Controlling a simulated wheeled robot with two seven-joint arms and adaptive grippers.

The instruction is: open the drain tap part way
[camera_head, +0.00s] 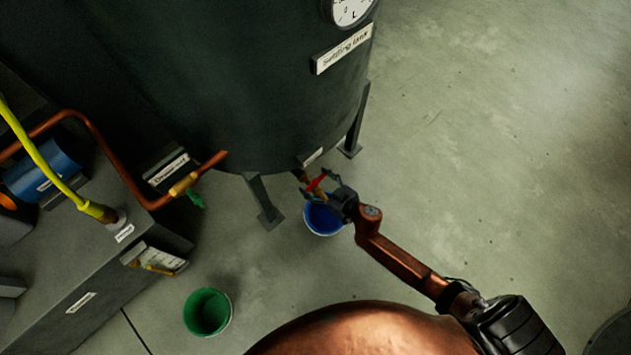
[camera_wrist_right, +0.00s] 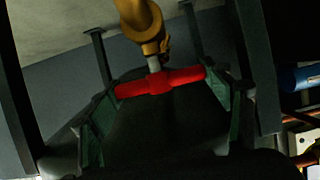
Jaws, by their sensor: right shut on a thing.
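The drain tap has a red crossbar handle (camera_head: 316,183) on a brass body at the foot of the dark green settling tank (camera_head: 240,90). In the right wrist view the red handle (camera_wrist_right: 160,82) lies across the picture below the brass tap body (camera_wrist_right: 143,22), tilted slightly up to the right. My right gripper (camera_head: 325,192) is at the tap in the head view. In the wrist view its two green-padded fingers (camera_wrist_right: 160,110) stand at the two ends of the red handle, shut on it. My left gripper is not in view.
A blue bucket (camera_head: 322,220) stands on the floor under the tap, partly hidden by my right gripper. A green bucket (camera_head: 208,313) stands at the lower left. Tank legs (camera_head: 265,203) flank the tap. A copper pipe (camera_head: 110,155) with another green-handled tap is at left. The floor at right is clear.

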